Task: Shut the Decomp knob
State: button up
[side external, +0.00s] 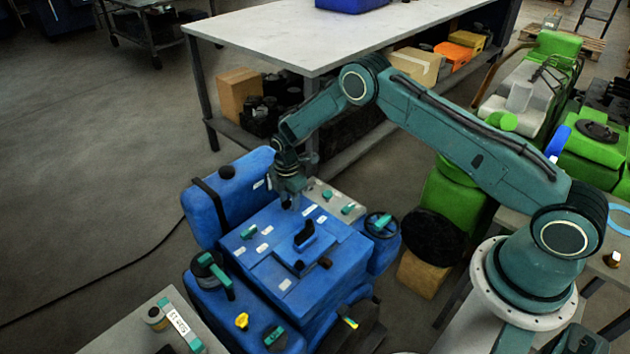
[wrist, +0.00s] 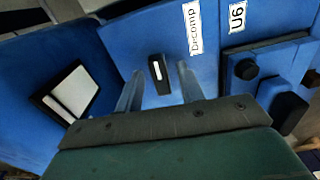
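The Decomp knob (wrist: 155,78) is a small black block with a white mark on top. It stands on the blue engine top beside a white label (wrist: 193,27) reading "Decomp" in the wrist view. My gripper (wrist: 161,69) is open, with its two grey fingers apart on the left and right of the knob. Gaps show between each finger and the knob in this view. In the side external view my gripper (side external: 290,200) points down over the far part of the blue engine (side external: 265,255), and the knob cannot be made out there.
In the wrist view, a raised blue block with a round black knob (wrist: 246,69) lies to the right, and a black-framed white piece (wrist: 72,92) to the left. In the side external view, a grey panel with green handles (side external: 335,200) sits right of my gripper.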

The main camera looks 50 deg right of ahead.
jog(key=shift+r, duration=2.75)
jog(key=shift+r, duration=0.15)
jog(key=shift+r, duration=1.85)
jog(key=shift+r, duration=0.1)
